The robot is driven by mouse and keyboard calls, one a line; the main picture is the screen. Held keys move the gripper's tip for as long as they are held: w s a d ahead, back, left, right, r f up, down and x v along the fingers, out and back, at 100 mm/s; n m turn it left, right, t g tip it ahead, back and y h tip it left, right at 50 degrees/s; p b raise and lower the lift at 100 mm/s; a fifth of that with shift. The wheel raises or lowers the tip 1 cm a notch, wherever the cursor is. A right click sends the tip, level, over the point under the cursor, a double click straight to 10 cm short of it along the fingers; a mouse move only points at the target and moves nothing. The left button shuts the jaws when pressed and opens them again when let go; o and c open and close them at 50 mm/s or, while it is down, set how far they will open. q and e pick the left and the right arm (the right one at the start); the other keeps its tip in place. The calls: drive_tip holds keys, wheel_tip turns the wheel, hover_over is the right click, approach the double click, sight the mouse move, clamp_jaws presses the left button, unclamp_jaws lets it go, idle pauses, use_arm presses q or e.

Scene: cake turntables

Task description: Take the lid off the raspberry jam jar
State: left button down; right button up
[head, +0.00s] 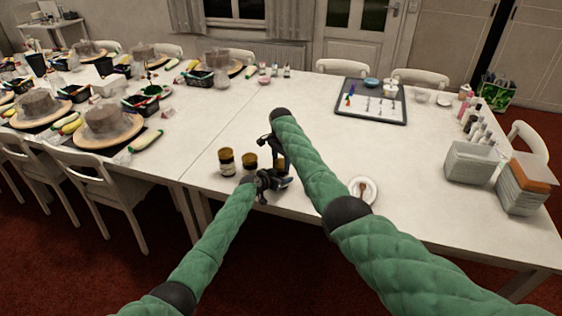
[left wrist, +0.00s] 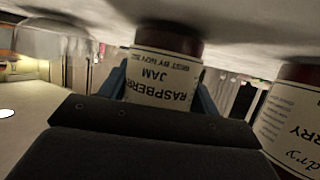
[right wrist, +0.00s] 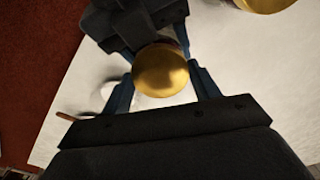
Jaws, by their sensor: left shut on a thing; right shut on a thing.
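The raspberry jam jar (left wrist: 160,82), with a white label, stands between my left gripper's fingers in the left wrist view, which shows it upside down. My left gripper (head: 274,181) is shut on the jar's body from the side. The gold lid (right wrist: 161,70) lies between my right gripper's fingers in the right wrist view. My right gripper (head: 273,153) is above the jar and shut on the lid. The jar and lid are mostly hidden by my grippers in the head view. I cannot tell whether the lid is still seated on the jar.
Two more gold-lidded jars (head: 226,162) (head: 249,162) stand just left of my grippers. A white plate with a brown thing (head: 363,190) lies to the right. A dark-rimmed tray (head: 405,119) is farther back. The table's middle is clear.

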drive_tip(key=n, duration=0.9)
drive_tip(key=shift+w+r+n, duration=0.1)
drive_tip(key=shift+n, duration=0.2)
drive_tip(key=o, duration=1.1)
